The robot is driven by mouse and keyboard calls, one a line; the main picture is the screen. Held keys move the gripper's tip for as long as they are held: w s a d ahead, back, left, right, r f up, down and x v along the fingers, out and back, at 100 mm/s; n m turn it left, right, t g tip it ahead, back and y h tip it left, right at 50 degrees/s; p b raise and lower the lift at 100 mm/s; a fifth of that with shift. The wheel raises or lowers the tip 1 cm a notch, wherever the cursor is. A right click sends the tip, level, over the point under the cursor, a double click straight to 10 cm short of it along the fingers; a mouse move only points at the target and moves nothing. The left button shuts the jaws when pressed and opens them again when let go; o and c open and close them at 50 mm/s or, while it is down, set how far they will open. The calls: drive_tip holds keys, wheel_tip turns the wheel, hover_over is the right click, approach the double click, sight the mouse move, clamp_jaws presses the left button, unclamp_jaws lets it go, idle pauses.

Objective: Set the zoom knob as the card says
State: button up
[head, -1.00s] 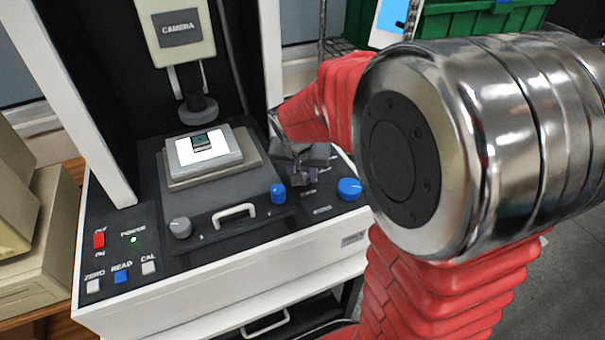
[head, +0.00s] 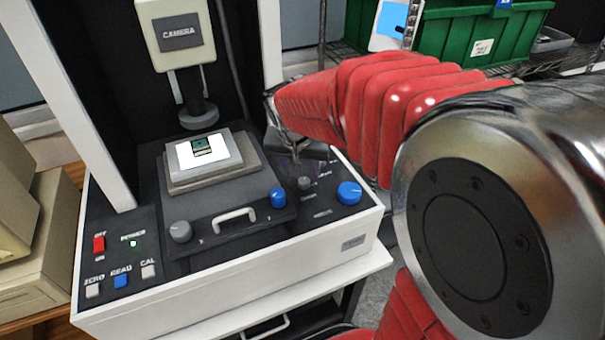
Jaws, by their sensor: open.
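The control deck holds several knobs: a small dark grey knob (head: 304,183), a large blue knob (head: 349,192), a small blue knob (head: 278,197) and a grey knob (head: 180,231) at the left. The labels by them are too blurred to read, so I cannot tell which is the zoom knob. My gripper (head: 300,152) is open and holds nothing that I can see. It is just behind the dark grey knob in the picture, apart from it, and partly hidden by my red-sleeved arm. A white and blue panel (head: 393,20) hangs at the top; I cannot tell if it is the card.
A stage with a small part (head: 201,146) on a white block stands under the camera head (head: 177,32). White posts frame the machine. Red switch (head: 99,243) and several buttons are at the left. A green crate (head: 480,35) sits on the rack behind my arm.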

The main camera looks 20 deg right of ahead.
drive_tip(key=v, duration=0.7)
drive_tip(key=shift+r, duration=0.35)
drive_tip(key=shift+s+a+n, duration=0.1)
drive_tip(key=shift+a+n, duration=0.05)
drive_tip(key=shift+n, duration=0.15)
drive_tip(key=s+a+n+y, duration=0.1)
drive_tip(key=s+a+n, duration=0.1)
drive_tip(key=s, duration=0.3)
drive_tip(key=s+a+n+t, duration=0.1)
drive_tip(key=s+a+n, duration=0.1)
drive_tip(key=s, duration=0.4)
drive_tip(key=s+a+f+n+y, duration=0.1)
drive_tip(key=s+a+n, duration=0.1)
drive_tip(key=s, duration=0.3)
drive_tip(key=shift+s+a+t+y, duration=0.15)
drive_tip(key=shift+a+t+y, duration=0.15)
drive_tip(key=shift+a+t, duration=0.15)
drive_tip(key=shift+c, duration=0.4)
idle(1.0)
